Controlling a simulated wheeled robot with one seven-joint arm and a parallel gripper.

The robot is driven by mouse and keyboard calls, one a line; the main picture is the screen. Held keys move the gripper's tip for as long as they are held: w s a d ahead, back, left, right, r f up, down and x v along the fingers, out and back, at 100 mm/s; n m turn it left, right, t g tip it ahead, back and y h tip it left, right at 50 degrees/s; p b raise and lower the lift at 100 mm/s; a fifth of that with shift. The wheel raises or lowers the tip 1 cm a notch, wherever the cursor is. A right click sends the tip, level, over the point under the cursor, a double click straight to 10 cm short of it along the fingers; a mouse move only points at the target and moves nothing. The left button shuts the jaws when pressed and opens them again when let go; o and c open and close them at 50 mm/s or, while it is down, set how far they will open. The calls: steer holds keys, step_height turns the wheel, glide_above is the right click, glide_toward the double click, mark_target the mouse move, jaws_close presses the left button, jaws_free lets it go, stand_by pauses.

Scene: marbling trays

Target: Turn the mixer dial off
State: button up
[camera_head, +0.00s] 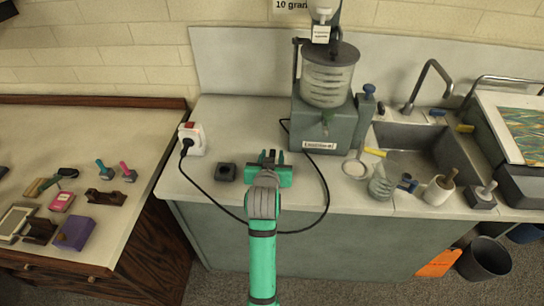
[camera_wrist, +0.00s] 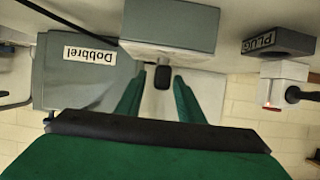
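The mixer (camera_head: 325,125) is a grey machine with a clear ribbed drum, standing on the counter. In the wrist view its labelled grey body (camera_wrist: 85,75) is at the left and appears upside down. A separate grey box (camera_wrist: 170,28) bears a small dark knob (camera_wrist: 163,78), apparently the dial; my gripper hides this box in the head view. My gripper (camera_head: 272,157) is over the counter in front of the mixer. In the wrist view my gripper (camera_wrist: 158,95) has its green fingers apart, one on each side of the knob. I see gaps beside the knob.
A dark block (camera_head: 226,172) marked PLUG sits left of my gripper. A white socket (camera_head: 192,139) with a red switch stands farther left, its black cable (camera_head: 215,197) looping around my gripper. A strainer (camera_head: 354,168) and the sink (camera_head: 415,148) are at the right.

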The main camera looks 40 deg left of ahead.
jaws_close()
steer(key=shift+n, duration=0.3)
steer(key=shift+w+d+n+g+y, duration=0.15)
steer(key=shift+n+g+y, duration=0.55)
steer(key=shift+y, duration=0.4)
steer(key=n+g+y, duration=0.3)
steer(key=n+g, duration=0.2)
steer(key=n+g+y, duration=0.1)
steer(key=n+g, duration=0.3)
steer(key=g, duration=0.1)
steer(key=shift+n, duration=0.4)
steer(key=shift+n+g, duration=1.5)
steer(key=shift+g, duration=0.2)
steer(key=shift+s+g, duration=0.2)
steer(key=shift+g, duration=0.1)
